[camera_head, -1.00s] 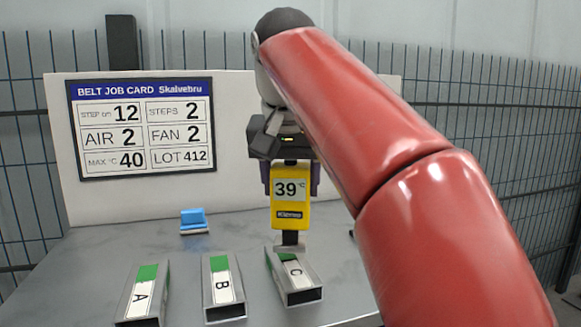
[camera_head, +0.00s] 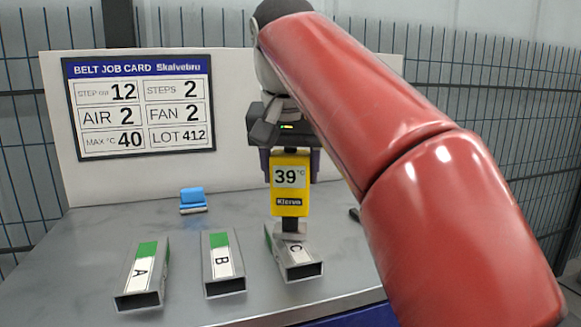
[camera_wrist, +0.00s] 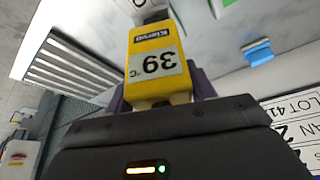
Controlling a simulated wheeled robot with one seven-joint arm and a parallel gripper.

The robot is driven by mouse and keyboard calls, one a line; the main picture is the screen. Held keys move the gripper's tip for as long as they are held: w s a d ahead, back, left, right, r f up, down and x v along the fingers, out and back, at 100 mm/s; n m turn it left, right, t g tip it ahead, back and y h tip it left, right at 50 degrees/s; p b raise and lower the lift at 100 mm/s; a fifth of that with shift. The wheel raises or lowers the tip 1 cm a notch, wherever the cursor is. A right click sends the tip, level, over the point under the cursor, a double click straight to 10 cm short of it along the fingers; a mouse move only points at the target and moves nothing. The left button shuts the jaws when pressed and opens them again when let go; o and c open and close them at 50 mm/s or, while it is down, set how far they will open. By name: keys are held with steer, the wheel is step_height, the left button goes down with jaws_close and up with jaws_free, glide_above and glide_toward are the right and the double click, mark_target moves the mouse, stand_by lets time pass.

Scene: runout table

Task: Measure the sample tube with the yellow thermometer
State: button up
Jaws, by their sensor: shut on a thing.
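My gripper (camera_head: 290,160) is shut on the yellow thermometer (camera_head: 290,203) and holds it upright, its display reading 39 °C. The thermometer also shows in the wrist view (camera_wrist: 155,60), between purple fingers. Its dark lower end with a grey foot (camera_head: 291,236) is over the far part of metal tube C (camera_head: 300,268). Whether it touches the tube I cannot tell. Tube A (camera_head: 140,280) and tube B (camera_head: 222,265) lie to the left, each with a green band and a white lettered label. C's green band is mostly hidden behind the foot.
The tubes lie on a grey metal table (camera_head: 80,250). A blue object (camera_head: 193,200) stands behind tube B. A job card (camera_head: 140,105) on a white panel gives MAX °C 40 and LOT 412. Mesh fencing stands behind. The table's left side is clear.

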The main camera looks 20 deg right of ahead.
steer(key=shift+f+b, duration=0.3)
steer(key=shift+f, duration=0.3)
stand_by(1.5)
step_height(320, 180, up, 3)
steer(key=p, duration=0.2)
steer(key=shift+f+p, duration=0.2)
steer(key=shift+p, duration=0.1)
steer(key=shift+r, duration=2.3)
